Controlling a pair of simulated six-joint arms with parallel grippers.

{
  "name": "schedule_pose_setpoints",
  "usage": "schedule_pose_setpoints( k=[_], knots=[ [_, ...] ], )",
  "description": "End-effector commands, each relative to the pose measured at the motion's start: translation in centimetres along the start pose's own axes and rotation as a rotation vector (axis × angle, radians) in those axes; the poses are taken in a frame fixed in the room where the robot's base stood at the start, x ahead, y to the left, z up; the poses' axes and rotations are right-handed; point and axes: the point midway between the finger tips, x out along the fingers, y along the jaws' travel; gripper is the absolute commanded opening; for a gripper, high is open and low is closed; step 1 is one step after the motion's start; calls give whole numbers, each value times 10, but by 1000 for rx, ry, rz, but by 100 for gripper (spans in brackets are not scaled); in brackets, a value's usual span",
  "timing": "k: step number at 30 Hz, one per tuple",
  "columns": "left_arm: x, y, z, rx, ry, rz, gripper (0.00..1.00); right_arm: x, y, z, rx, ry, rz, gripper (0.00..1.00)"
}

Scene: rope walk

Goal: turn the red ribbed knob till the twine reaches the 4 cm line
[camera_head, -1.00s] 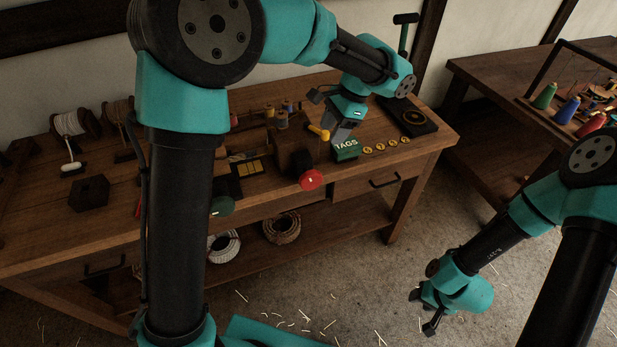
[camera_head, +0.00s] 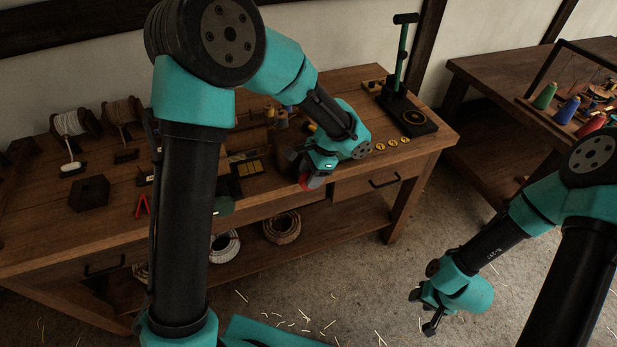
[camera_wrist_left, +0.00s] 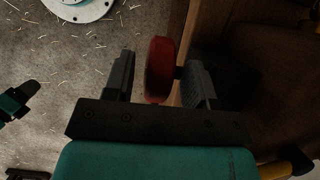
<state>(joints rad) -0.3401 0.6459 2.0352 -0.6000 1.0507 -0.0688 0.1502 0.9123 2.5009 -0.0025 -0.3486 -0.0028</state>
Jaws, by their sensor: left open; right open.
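The red knob (camera_head: 303,184) is at the front edge of the bench, mostly covered by my left gripper (camera_head: 312,176) in the head view. In the left wrist view the red knob (camera_wrist_left: 160,68) stands between the two open fingers of my left gripper (camera_wrist_left: 161,62). A gap shows between it and the left finger; the right finger is close behind it, and I cannot tell whether they touch. My right gripper (camera_head: 428,312) is open and empty, low over the floor at the right. I cannot make out the twine or the 4 cm line.
A dark green knob (camera_head: 223,206) sits left of the red one. Brass discs (camera_head: 393,143) and a black-based press (camera_head: 408,114) stand at the bench's right. Spools (camera_head: 72,123) and a dark block (camera_head: 90,193) are at the left. Rope coils (camera_head: 282,228) lie on the shelf below.

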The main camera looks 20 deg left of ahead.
Motion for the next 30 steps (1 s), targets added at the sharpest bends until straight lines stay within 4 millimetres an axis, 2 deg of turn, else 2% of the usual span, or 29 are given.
schedule_pose_setpoints(
  k=[5, 14, 27, 30],
  knots=[
    [14, 0, 0, 0, -1, 1, 51, 0, 0, 0, 0, 0, 0, 43],
    [15, 0, 0, 0, 0, 0, 51, 0, 0, 0, 0, 0, 0, 43],
    [15, 0, 0, 0, 1, 1, 9, 0, 0, 0, 0, 0, 0, 43],
    [15, 0, 0, 0, 1, 1, 2, 0, 0, 0, 0, 0, 0, 43]
  ],
)
